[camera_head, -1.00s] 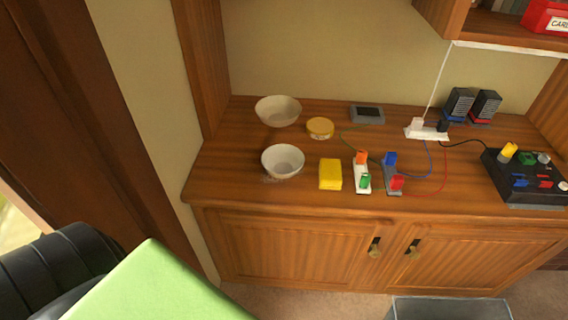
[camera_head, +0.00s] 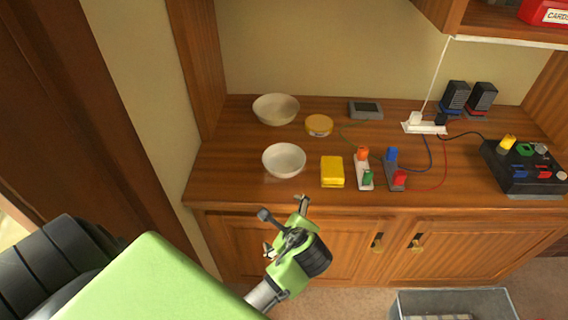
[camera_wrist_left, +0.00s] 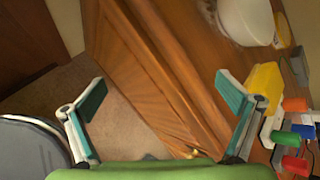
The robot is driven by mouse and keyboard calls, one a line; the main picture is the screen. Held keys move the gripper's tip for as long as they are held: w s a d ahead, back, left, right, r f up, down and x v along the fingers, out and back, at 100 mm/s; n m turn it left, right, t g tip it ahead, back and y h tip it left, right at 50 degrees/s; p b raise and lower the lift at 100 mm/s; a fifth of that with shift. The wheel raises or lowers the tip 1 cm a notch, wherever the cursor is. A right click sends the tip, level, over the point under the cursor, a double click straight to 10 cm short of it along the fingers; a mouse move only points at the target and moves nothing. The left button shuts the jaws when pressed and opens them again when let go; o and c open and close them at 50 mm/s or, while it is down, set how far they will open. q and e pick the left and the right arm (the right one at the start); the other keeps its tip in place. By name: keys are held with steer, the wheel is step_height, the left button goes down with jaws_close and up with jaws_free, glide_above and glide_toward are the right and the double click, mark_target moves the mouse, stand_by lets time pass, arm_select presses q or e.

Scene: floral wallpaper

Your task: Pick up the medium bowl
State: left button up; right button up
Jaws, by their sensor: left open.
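Two bowls stand on the wooden cabinet top. The front bowl (camera_head: 284,160) is white and a little smaller in the picture. The back bowl (camera_head: 276,109) is cream and looks wider. I cannot tell for sure which is the medium one. My left gripper (camera_head: 284,208) is open and empty, in front of the cabinet's front edge and nearer to me than the front bowl. In the left wrist view, its fingers (camera_wrist_left: 162,92) are spread wide with nothing between them. A white bowl (camera_wrist_left: 246,20) shows at the top right there, partly cut off. My right gripper is not in view.
A yellow block (camera_head: 332,172) and a round yellow tub (camera_head: 319,125) stand right of the bowls. Coloured plugs, cables and a black control box (camera_head: 526,168) lie farther right. The cabinet side panel (camera_head: 200,80) rises at left. A grey bin (camera_head: 455,305) stands on the floor.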

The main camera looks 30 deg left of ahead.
arm_select(q)
steer(key=w+r+m+y, duration=0.1)
steer(key=w+r+m, duration=0.1)
steer(key=r, duration=0.1)
steer(key=w+r+m+t+y, duration=0.1)
steer(key=w+r+m, duration=0.2)
steer(key=w+r+m+t+y, duration=0.1)
steer(key=w+r+m+y, duration=0.1)
steer(key=w+r+m, duration=0.1)
steer(key=shift+w+a+r, duration=0.15)
steer(key=shift+a, duration=0.1)
glide_toward(279, 153)
steer(key=x, duration=0.5)
steer(key=shift+w, duration=0.1)
steer(key=c, duration=1)
